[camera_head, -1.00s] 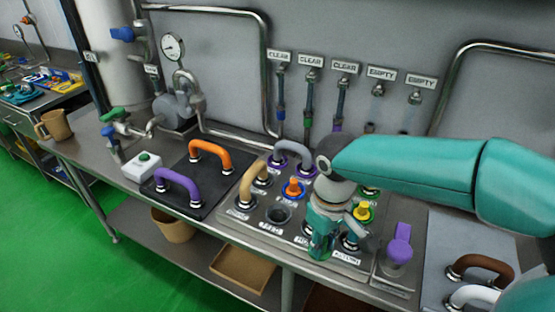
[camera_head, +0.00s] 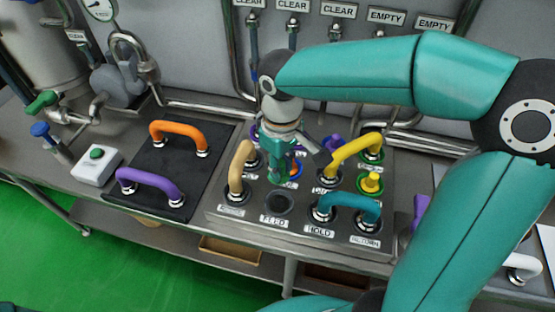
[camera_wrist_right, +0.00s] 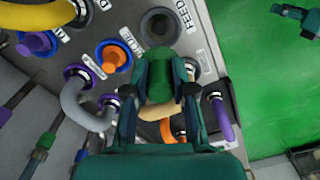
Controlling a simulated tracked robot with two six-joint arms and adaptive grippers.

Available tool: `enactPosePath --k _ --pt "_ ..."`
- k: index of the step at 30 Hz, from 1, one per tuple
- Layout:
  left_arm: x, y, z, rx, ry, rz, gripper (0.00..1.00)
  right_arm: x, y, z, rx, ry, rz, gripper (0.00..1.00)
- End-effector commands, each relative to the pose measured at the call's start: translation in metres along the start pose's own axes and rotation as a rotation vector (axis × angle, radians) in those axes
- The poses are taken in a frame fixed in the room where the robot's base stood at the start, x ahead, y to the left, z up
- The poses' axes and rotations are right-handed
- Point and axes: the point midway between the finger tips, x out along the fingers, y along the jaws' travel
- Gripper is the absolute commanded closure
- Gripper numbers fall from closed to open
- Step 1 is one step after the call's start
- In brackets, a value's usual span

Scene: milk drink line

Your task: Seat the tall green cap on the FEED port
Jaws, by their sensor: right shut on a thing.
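My right gripper (camera_head: 279,176) is shut on the tall green cap, which shows between its fingers in the right wrist view (camera_wrist_right: 158,64). In the head view the gripper hangs just behind the FEED port (camera_head: 278,202) and hides most of the cap. The FEED port is an open dark round hole beside its label, and it also shows in the right wrist view (camera_wrist_right: 160,25), beyond the cap and apart from it. A teal part, seemingly my left gripper (camera_wrist_right: 303,20), shows at the top right of the right wrist view; its jaws are unclear.
A tan handle (camera_head: 238,172) stands left of FEED, a teal handle (camera_head: 350,203) right of it and a yellow handle (camera_head: 357,145) behind. An orange plug (camera_wrist_right: 110,57) sits near FEED. Orange (camera_head: 178,133) and purple (camera_head: 150,180) handles stand on the black mat (camera_head: 165,163).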

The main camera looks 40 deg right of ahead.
Motion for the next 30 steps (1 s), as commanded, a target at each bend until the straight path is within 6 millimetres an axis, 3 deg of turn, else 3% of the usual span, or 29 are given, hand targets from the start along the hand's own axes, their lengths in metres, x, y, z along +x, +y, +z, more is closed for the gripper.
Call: enactPosePath --k 30 --pt "0.08 -0.029 -0.001 0.0 0.001 0.0 0.6 0.102 -0.002 -0.003 -0.009 -0.002 0.0 1.0"
